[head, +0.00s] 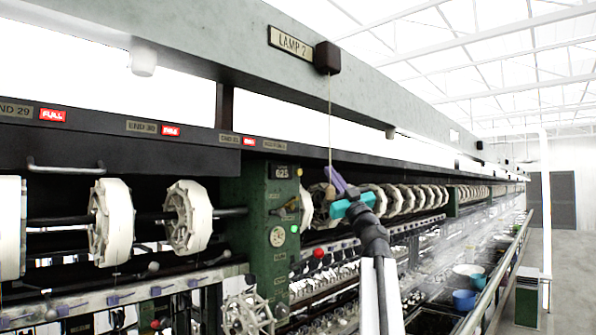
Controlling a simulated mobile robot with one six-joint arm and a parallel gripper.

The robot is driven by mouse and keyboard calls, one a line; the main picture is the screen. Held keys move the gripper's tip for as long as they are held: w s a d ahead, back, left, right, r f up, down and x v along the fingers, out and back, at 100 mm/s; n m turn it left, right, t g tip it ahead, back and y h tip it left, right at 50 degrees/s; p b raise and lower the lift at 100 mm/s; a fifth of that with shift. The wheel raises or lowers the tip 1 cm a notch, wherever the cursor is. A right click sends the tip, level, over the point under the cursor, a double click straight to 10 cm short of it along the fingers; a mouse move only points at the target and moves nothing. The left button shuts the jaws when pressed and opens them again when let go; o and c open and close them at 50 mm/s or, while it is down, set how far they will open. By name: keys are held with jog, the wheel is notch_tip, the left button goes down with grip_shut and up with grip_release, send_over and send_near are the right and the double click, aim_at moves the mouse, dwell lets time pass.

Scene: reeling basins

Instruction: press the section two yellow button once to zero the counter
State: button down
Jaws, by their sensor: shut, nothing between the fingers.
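A green column (257,200) in the middle carries a small counter (282,172) that appears to read 625. A tiny yellow spot (299,172) shows at the column's right edge by the counter; I cannot tell if it is the yellow button. My gripper (334,184), with purple fingers and a teal body, is right of the column at about the counter's height. It is shut and empty. It overlaps the lower end of a hanging cord (330,120); I cannot tell if they touch.
The cord hangs from a dark box beside the LAMP 2 plate (290,43). A red knob (318,253) and a pale round disc (277,236) are lower down. White reels (188,217) flank the column.

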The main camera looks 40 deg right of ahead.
aim_at(298, 173)
jog(key=shift+w+d, duration=0.15)
jog(key=w, duration=0.8)
jog(key=shift+w+a, duration=0.2)
jog(key=shift+a, duration=0.25)
jog(key=shift+w, duration=0.25)
dwell(2.0)
jog(key=shift+w, duration=0.25)
jog(key=shift+w, duration=0.5)
dwell(1.3)
jog(key=shift+s, duration=0.9)
jog(key=shift+s, duration=0.1)
